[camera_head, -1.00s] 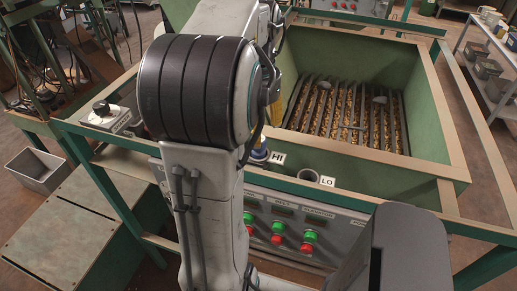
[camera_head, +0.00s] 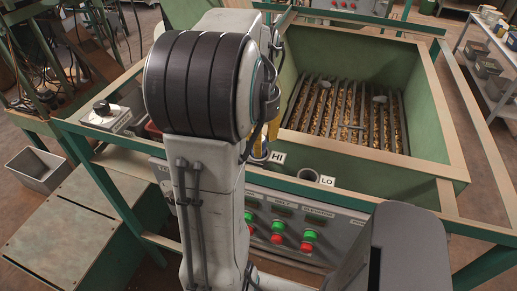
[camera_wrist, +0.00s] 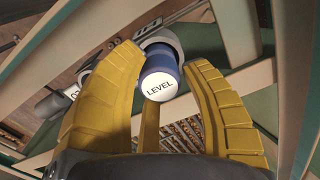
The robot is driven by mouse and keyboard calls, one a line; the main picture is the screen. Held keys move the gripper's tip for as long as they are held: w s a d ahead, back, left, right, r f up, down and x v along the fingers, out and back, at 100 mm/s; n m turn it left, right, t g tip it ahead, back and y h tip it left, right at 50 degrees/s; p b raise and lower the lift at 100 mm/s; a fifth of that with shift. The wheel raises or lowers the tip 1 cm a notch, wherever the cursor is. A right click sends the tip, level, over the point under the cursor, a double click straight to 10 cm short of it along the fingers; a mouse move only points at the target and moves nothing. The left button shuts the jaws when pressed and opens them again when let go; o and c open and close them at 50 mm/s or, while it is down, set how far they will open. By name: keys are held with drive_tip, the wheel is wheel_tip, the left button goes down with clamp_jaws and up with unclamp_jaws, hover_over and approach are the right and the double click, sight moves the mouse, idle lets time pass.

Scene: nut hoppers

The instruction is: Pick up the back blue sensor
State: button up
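The blue sensor (camera_wrist: 160,72), with a white end marked LEVEL, shows in the wrist view next to a grey holder (camera_wrist: 157,35). In the head view it is mostly hidden behind my gripper (camera_head: 264,140), by the HI label (camera_head: 277,158). A second grey holder (camera_head: 308,176) by the LO label (camera_head: 327,181) looks empty.
The green hopper (camera_head: 345,180) with a barred grate over nuts lies behind the holders. A control panel (camera_head: 295,226) with green and red buttons is below them. A knob box (camera_head: 104,115) is on the left. A grey bin (camera_head: 38,170) stands on the floor.

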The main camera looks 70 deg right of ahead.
clamp_jaws()
drive_tip(key=shift+r, duration=0.1)
idle(0.3)
